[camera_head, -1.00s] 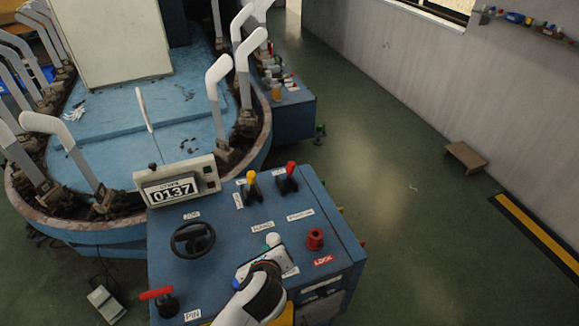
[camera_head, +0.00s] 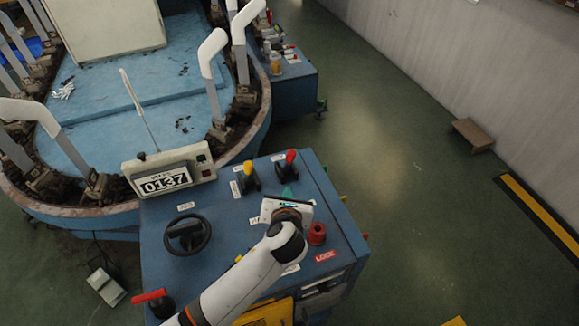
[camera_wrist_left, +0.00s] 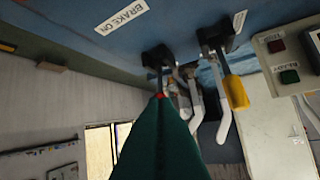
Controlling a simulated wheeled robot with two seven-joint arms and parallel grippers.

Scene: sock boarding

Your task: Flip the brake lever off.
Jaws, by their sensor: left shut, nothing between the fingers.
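The brake lever (camera_head: 291,157) has a red tip and a black base, and stands at the far right of the blue console. In the left wrist view, its black base (camera_wrist_left: 158,57) is beside a "BRAKE ON" label (camera_wrist_left: 122,16). Its red tip shows only as a sliver there, mostly hidden behind my green fingers. My left gripper (camera_head: 288,191) is shut and empty, just on the near side of the lever. Its fingers (camera_wrist_left: 159,101) line up with the lever in the wrist view; I cannot tell whether they touch. My right gripper is not in view.
A yellow-tipped lever (camera_head: 248,168) stands just left of the brake lever. A red knob (camera_head: 317,233), a black handwheel (camera_head: 187,235), a counter box (camera_head: 168,181) and a red-handled lever (camera_head: 150,296) are also on the console (camera_head: 225,235). Open floor lies to the right.

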